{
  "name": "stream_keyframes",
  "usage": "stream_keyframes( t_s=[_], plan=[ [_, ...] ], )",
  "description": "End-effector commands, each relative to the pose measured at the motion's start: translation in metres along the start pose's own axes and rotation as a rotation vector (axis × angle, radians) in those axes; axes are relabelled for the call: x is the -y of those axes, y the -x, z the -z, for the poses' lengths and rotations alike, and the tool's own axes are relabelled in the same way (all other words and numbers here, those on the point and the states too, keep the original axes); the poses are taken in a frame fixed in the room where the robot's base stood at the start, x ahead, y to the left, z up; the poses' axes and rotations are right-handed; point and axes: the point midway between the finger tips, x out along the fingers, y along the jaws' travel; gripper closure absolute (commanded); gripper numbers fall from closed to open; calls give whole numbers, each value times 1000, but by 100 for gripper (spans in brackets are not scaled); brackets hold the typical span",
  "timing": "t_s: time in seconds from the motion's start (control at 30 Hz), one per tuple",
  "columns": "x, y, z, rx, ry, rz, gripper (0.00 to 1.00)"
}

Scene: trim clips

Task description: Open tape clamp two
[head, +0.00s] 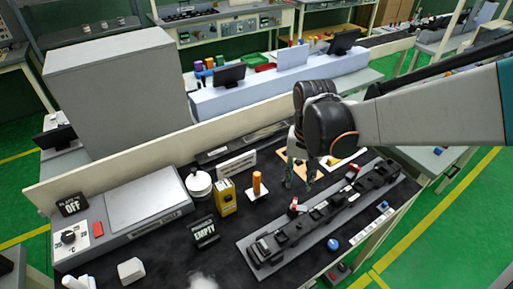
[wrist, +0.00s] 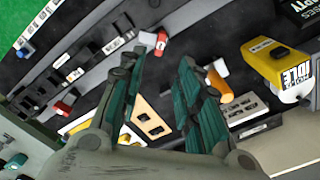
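A long dark rail (head: 262,240) with several black clamp blocks runs diagonally along the right part of the bench. A red and white lever piece (head: 294,207) stands at its near-left edge, and a second red piece (head: 352,171) is at its far end. In the wrist view a red and white lever piece (wrist: 161,43) lies just beyond the fingertips, and another red piece (wrist: 66,105) is at left. I cannot read which is tape clamp two. My gripper (head: 301,178) is above the bench behind the rail; in the wrist view its green fingers (wrist: 164,62) are apart and empty.
An orange-handled tool (head: 258,186), a yellow box (head: 225,197) and an EMPTY sign (head: 204,232) stand left of the rail. A blue knob (head: 333,244) is at the front. A tan plate (wrist: 151,121) lies below the fingers. A low wall backs the bench.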

Motion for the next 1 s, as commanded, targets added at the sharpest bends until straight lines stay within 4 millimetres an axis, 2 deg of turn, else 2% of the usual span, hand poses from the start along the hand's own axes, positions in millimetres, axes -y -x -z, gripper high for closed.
stream_keyframes(
  t_s=[0.03,0.2,0.5,0.7,0.97,1.0],
  plan=[
    [1,-14,1,0,1,0,68],
    [1,-48,1,-1,1,0,68],
    [0,-94,1,-1,1,0,68],
    [0,-104,0,-1,1,0,68],
    [0,-105,0,-1,1,0,68],
    [0,-104,0,-1,1,0,73]
  ],
)
